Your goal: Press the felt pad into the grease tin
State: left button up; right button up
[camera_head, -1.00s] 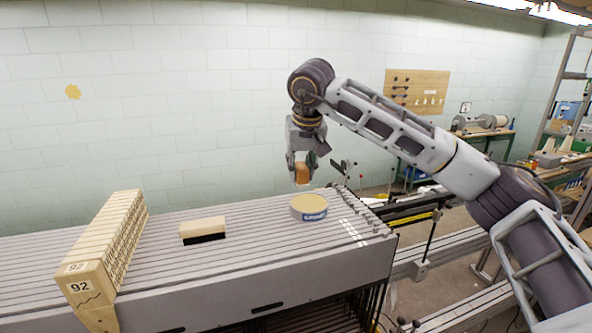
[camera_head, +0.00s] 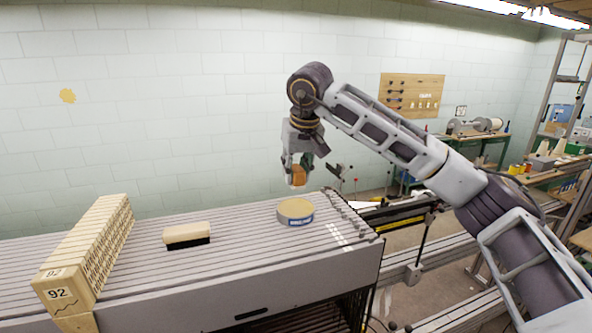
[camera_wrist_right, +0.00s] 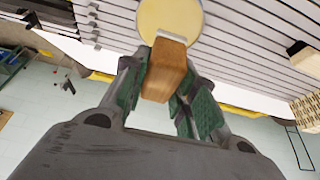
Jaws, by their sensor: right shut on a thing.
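My right gripper (camera_head: 297,172) is shut on a small brown block-shaped piece (camera_head: 298,177). It holds the piece in the air above the ribbed top of the machine. There is a clear gap between piece and tin in the head view. The tin's tan surface shows in the right wrist view (camera_wrist_right: 170,18). My left gripper is not in view.
A brush with a pale back and dark bristles (camera_head: 187,234) lies on the slats left of the tin. Bare slats lie between the brush and the tin.

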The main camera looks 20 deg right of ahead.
aim_at(296, 208)
jog(key=shift+f+b, duration=1.1)
jog(key=shift+f, duration=0.4)
jog(key=shift+f+b, duration=0.9)
jog(key=shift+f, duration=0.45)
jog(key=shift+f+b, duration=0.35)
jog(key=shift+f, duration=0.15)
jog(key=shift+s+f, duration=0.1)
jog(key=shift+f, duration=0.1)
dwell(1.2)
jog(key=shift+r, duration=0.15)
jog(key=shift+r+p, duration=2.85)
jog(key=shift+r, duration=0.7)
jog(key=shift+f, duration=0.1)
